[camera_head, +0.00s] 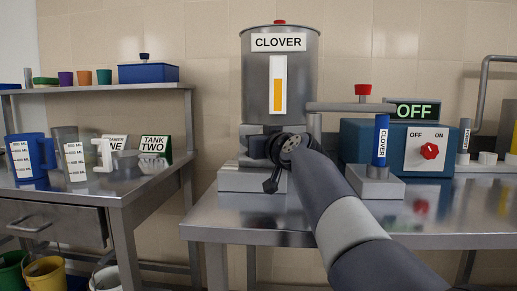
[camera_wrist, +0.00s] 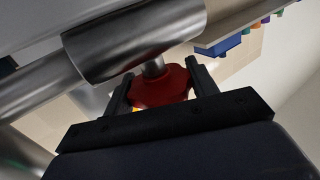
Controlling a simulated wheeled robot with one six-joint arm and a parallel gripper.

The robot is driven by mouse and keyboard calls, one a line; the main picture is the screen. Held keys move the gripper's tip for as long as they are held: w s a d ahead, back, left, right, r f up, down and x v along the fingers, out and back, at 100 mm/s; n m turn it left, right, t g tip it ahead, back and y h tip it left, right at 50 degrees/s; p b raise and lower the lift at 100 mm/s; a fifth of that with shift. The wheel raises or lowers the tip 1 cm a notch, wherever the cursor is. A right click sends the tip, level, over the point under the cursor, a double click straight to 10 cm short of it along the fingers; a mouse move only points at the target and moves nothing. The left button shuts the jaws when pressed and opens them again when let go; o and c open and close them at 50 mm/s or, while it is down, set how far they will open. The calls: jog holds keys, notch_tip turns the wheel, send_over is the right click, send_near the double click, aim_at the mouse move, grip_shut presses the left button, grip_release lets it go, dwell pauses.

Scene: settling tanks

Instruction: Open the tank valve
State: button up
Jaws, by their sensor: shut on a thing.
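The steel tank labelled CLOVER (camera_head: 304,75) stands on the right-hand bench, with an orange level strip on its front. In the wrist view a red valve knob (camera_wrist: 160,88) sits on a short stem from a metal pipe (camera_wrist: 135,40). My gripper (camera_wrist: 161,82) is shut on this red knob, one finger on each side of it. In the head view my gripper (camera_head: 257,148) is at the base of the tank, and the arm and gripper hide the valve there.
A blue box (camera_head: 357,140) with an OFF sign (camera_head: 411,111) and red dial stands right of the tank. A blue CLOVER-labelled cylinder (camera_head: 381,140) is in front of it. The left bench holds a blue jug (camera_head: 31,157), clear jug and TANK TWO sign (camera_head: 154,148).

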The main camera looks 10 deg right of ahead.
jog(key=shift+f+n+g+y, duration=0.1)
jog(key=shift+n+g+y, duration=0.4)
jog(key=shift+n+y, duration=0.75)
jog(key=shift+n+g+y, duration=0.5)
jog(key=shift+n+y, duration=0.25)
jog(key=shift+y, duration=1)
jog(key=o, duration=1)
jog(key=shift+s, duration=0.1)
jog(key=v, duration=1)
jog(key=shift+s+d, duration=0.15)
jog(key=shift+s, duration=0.2)
